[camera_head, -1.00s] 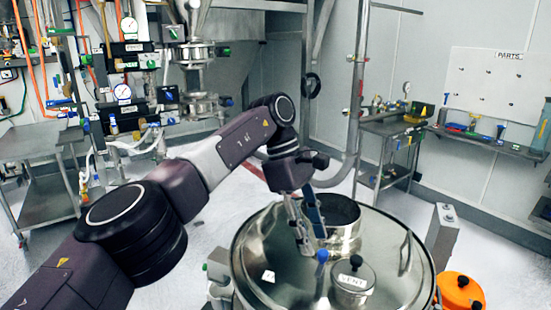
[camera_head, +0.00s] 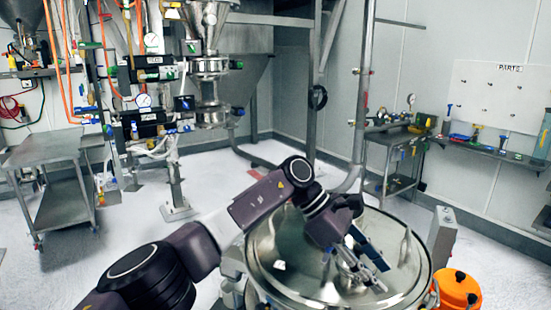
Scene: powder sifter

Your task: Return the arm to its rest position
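My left arm comes in from the lower left and reaches over the round metal sifter vessel (camera_head: 292,240). My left gripper (camera_head: 381,278) is above the vessel's lid, pointing down and to the right. Its two fingers look apart, with nothing seen between them. The gripper and wrist hide much of the lid's middle, including most of the fittings there. My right gripper is not in view.
A metal cart (camera_head: 50,150) stands at the left. An orange container (camera_head: 458,289) is right of the vessel. A side table (camera_head: 396,134) and wall shelf (camera_head: 490,148) are at the back right. Open floor lies behind the vessel.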

